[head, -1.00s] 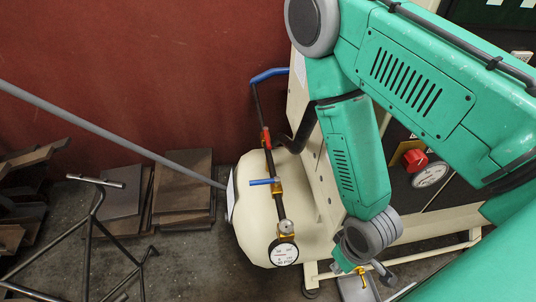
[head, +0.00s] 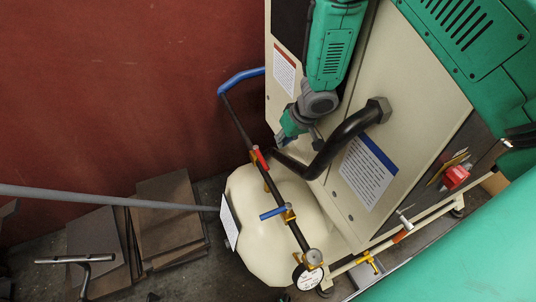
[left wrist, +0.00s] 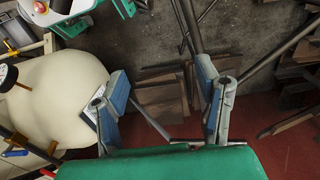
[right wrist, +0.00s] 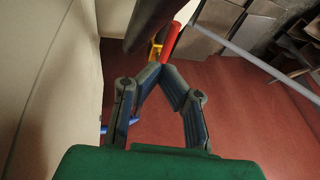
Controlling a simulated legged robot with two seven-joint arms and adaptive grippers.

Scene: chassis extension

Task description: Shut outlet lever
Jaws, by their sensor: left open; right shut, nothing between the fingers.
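A dark pipe carries two valves above the cream tank (head: 262,243). The red lever (head: 261,158) lies roughly along the pipe; the blue lever (head: 272,212) sticks out across it on a brass valve. I cannot tell which one is the outlet lever. My right gripper (head: 281,139) is shut and empty, just right of the red lever in the head view. In the right wrist view its closed tips (right wrist: 162,68) are just below the red lever (right wrist: 172,42); contact is unclear. My left gripper (left wrist: 162,76) is open and empty, right of the tank (left wrist: 55,98).
A pressure gauge (head: 307,278) sits at the pipe's lower end. A thick black bent pipe (head: 345,137) leaves the cream cabinet (head: 400,80) close to my right gripper. A grey bar (head: 110,197) crosses at left, above brown plates (head: 165,225).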

